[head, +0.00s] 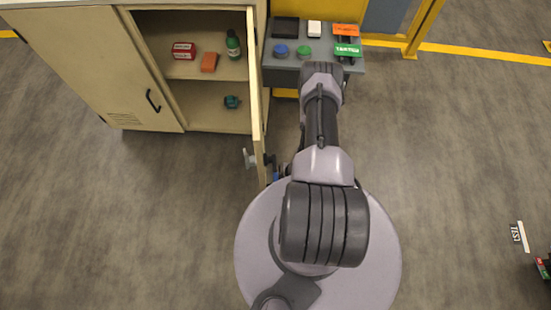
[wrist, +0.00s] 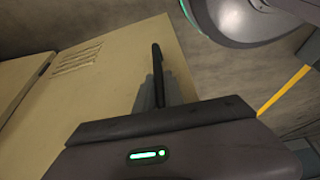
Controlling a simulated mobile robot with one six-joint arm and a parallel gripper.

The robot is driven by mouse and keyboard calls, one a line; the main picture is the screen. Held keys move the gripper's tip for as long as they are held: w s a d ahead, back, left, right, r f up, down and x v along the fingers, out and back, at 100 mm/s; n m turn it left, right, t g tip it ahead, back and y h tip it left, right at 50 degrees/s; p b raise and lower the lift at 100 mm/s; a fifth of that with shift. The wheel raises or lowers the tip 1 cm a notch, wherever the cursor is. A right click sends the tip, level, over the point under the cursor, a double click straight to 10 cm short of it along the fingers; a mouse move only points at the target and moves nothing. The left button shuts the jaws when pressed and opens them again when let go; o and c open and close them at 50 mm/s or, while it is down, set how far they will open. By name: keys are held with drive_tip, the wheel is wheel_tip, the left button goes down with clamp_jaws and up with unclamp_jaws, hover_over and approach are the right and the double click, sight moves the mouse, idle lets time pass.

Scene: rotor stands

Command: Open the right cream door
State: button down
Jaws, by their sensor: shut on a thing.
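The right cream door (head: 256,110) stands swung wide open, seen nearly edge-on in the head view. Its outer face fills the left and middle of the wrist view (wrist: 110,85), with vent slots near the top left. Its black bar handle (wrist: 157,62) rises between the grey fingers of my gripper (wrist: 159,92). My gripper is shut on this handle. In the head view my arm and base hide most of the gripper beside the door.
The open cabinet (head: 190,88) holds a red box (head: 183,50), an orange block (head: 209,62), a green bottle (head: 233,45) and a small teal item (head: 232,102). The left cream door (head: 95,65) is shut. A grey table (head: 311,62) stands right of the cabinet.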

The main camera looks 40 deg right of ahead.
drive_tip(key=shift+s+d, duration=0.15)
drive_tip(key=shift+s, duration=0.05)
drive_tip(key=c, duration=1.5)
unclamp_jaws()
drive_tip(key=shift+o, duration=0.2)
drive_tip(key=p+v, duration=0.6)
drive_tip(key=v, duration=1.1)
drive_tip(key=shift+r+p, duration=0.25)
drive_tip(key=shift+p, duration=0.1)
drive_tip(key=shift+w+d, duration=0.1)
drive_tip(key=shift+w, duration=0.05)
